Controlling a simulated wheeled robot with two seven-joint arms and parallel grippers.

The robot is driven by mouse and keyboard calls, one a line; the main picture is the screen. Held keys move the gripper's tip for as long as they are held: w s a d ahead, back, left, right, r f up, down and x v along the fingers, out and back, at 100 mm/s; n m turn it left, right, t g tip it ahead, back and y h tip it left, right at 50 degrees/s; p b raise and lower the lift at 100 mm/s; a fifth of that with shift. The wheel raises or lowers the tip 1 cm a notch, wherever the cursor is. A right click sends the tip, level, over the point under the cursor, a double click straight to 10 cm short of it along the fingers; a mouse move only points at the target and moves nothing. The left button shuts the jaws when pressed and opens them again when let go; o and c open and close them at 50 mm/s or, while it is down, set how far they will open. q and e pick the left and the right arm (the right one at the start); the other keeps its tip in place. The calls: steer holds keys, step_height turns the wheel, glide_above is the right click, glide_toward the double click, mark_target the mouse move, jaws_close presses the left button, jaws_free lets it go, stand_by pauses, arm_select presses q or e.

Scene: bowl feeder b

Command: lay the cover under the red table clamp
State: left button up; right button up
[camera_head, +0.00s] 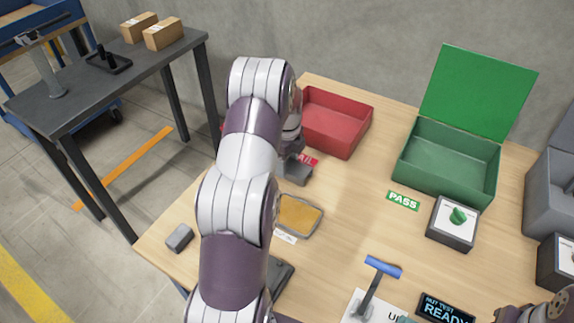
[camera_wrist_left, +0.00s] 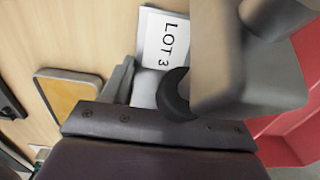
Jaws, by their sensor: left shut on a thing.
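My left gripper (camera_head: 292,152) is partly hidden behind my left arm in the head view. It is low over the table, at the near left of the red bin (camera_head: 338,120), and shut on a grey piece (camera_head: 298,172) that I take to be the cover. In the left wrist view a large grey block-like piece (camera_wrist_left: 245,65) fills the upper right, with a dark rounded part beside it. Its exact shape and tilt are hard to tell. I cannot make out a red table clamp in either view; my arm hides part of the table.
A shallow tray with a yellow inside (camera_head: 320,222) lies near the gripper. A white LOT 3 card (camera_wrist_left: 163,42) shows in the wrist view. A small grey block (camera_head: 180,238) lies at the left edge. A green open box (camera_head: 447,172) stands right.

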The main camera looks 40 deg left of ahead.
arm_select(q)
steer(key=shift+f, duration=0.3)
arm_select(e)
steer(key=shift+f, duration=0.1)
arm_select(q)
steer(key=o, duration=1.3)
step_height(320, 180, up, 12)
steer(key=p, duration=0.5)
steer(key=s+d+r+n, duration=0.1)
steer(key=s+d+n, duration=0.25)
steer(key=d, duration=0.25)
steer(key=s+d+r+n, duration=0.1)
steer(key=s+d+n, duration=0.1)
steer(key=d+n, duration=0.35)
steer(key=s+d+f+n+t, duration=0.1)
steer(key=s+d+n, duration=0.6)
steer(key=s+d, duration=0.3)
steer(key=shift+s+n, duration=0.3)
steer(key=shift+s, duration=0.85)
arm_select(e)
step_height(320, 180, up, 4)
steer(key=shift+r, duration=0.25)
